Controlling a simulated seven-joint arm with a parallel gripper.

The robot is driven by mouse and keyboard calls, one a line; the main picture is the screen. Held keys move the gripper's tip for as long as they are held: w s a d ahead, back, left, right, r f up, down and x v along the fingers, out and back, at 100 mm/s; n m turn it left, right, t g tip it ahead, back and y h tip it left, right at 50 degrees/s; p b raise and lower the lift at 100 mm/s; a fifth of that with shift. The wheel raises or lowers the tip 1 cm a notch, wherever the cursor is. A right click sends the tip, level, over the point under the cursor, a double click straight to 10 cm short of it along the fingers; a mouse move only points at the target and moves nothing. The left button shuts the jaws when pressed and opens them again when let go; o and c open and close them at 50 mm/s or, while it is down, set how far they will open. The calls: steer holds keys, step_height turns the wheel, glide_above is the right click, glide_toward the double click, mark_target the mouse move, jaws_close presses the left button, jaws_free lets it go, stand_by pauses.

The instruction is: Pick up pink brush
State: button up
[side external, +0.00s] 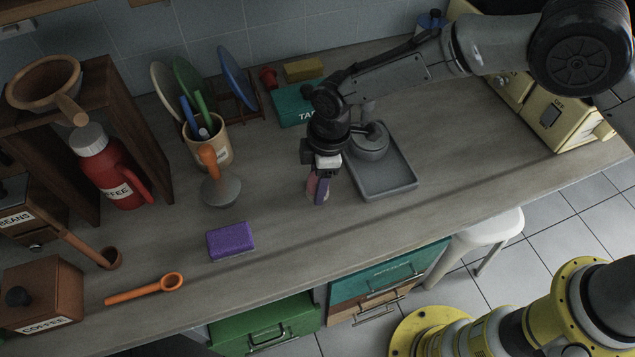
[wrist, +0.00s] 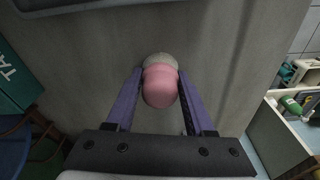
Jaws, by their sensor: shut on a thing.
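The pink brush (wrist: 160,86) is between the two purple fingers of my gripper (wrist: 161,98) in the wrist view. It has a rounded pink body with a pale, whitish end beyond it. My gripper is shut on it. In the side external view my gripper (side external: 318,190) points down over the counter, left of the grey tray. The pink brush (side external: 311,187) shows there as a small pinkish patch beside the purple finger, mostly hidden. I cannot tell whether the brush touches the counter.
A grey tray (side external: 388,187) with a round grey item is just right of my gripper. A purple sponge (side external: 231,241) and an orange-handled tool (side external: 220,188) are to the left. A teal box (side external: 291,108) stands behind. The counter's front edge is nearby.

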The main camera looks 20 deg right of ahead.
steer(key=shift+r, duration=0.1)
jaws_close()
steer(key=shift+r, duration=0.65)
steer(key=s+d+r, duration=0.9)
steer(key=s+r, duration=0.1)
steer(key=r, duration=0.1)
steer(key=shift+s+r, duration=0.25)
steer(key=shift+s, duration=0.1)
steer(key=shift+d, duration=0.1)
